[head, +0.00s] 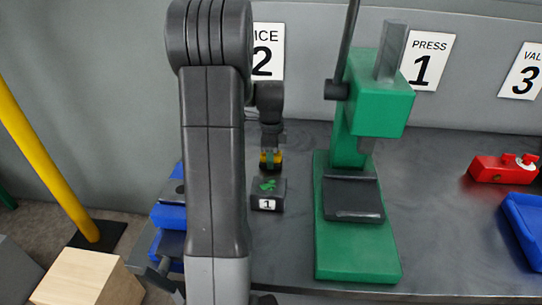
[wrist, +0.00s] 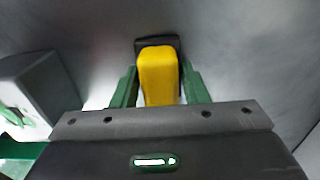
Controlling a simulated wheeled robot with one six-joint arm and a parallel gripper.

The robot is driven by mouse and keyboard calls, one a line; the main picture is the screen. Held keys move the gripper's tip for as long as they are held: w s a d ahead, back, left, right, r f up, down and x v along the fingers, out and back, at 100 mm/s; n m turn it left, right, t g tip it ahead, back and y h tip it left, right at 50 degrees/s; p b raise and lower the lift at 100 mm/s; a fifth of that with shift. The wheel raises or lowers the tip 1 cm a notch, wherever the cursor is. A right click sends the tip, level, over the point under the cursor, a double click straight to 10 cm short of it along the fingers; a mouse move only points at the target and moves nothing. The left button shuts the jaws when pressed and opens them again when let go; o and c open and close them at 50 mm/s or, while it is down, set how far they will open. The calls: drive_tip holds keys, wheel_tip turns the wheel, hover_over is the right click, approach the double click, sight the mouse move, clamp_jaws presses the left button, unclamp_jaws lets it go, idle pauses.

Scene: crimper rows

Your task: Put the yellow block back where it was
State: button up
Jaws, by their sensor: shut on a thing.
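The yellow block (wrist: 159,75) sits between the two green fingers of my gripper (wrist: 160,92), which is shut on it. A dark flat piece (wrist: 143,43) shows at the block's far end; I cannot tell whether it belongs to the block or lies under it. In the head view, a little of the yellow block (head: 264,160) shows at my gripper (head: 271,158), just behind a dark stand labelled 1 (head: 268,203). I cannot tell whether the block touches the bench.
The green press (head: 358,250) stands right of my gripper on the grey bench (head: 440,220). A blue vice (head: 168,215) is partly hidden by my arm. A red valve (head: 497,170) and a blue tray (head: 525,225) are at right. The stand labelled 1 has a green mark on top.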

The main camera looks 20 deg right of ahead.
drive_tip(key=o, duration=1)
drive_tip(key=shift+f, duration=0.1)
wheel_tip(320, 180, up, 12)
